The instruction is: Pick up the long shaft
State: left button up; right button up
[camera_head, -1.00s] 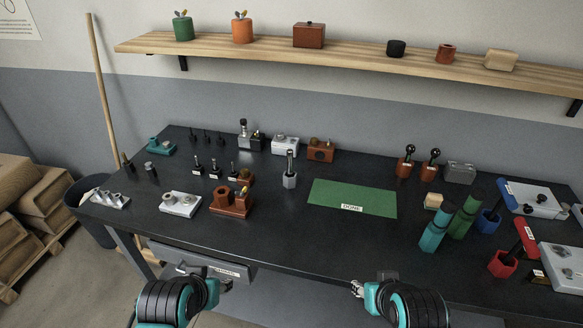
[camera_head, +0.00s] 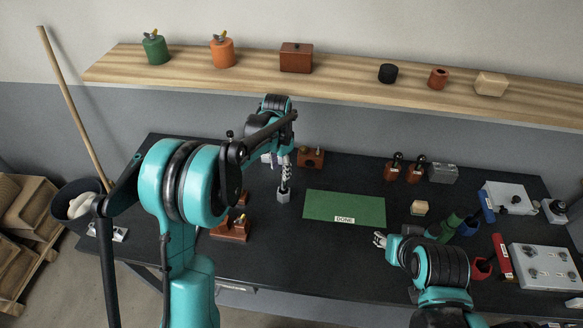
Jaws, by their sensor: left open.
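A tall metal shaft (camera_head: 285,172) stands upright in a small grey holder (camera_head: 284,194) left of the green mat. It is the likeliest long shaft, but its top is hard to make out. My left gripper (camera_head: 277,159) is open at the upper part of this shaft. I cannot tell whether its fingers touch the shaft. My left arm hides the smaller dark shafts and most blocks on the table's left side. My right gripper (camera_head: 380,240) is low, near the table's front edge, away from the shaft; its fingers are too small to read.
The green mat (camera_head: 365,207) marked DONE is bare. A brown block (camera_head: 312,158) stands behind the shaft and another brown block (camera_head: 232,230) stands front left. Cups, tools and grey fixtures (camera_head: 545,265) crowd the right. A wooden shelf (camera_head: 340,82) runs above the table.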

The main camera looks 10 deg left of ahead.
aim_at(283, 186)
pick_arm(q)
jog(key=shift+w+d+f, duration=0.35)
jog(key=shift+w+f, duration=0.05)
jog(key=shift+w, duration=0.15)
jog(key=shift+f+m, duration=0.3)
jog(key=shift+f, duration=0.65)
notch_tip(283, 186, down, 6)
jog(key=shift+r+b, duration=0.1)
jog(key=shift+b, duration=0.5)
jog(key=shift+r, duration=0.1)
grip_shut()
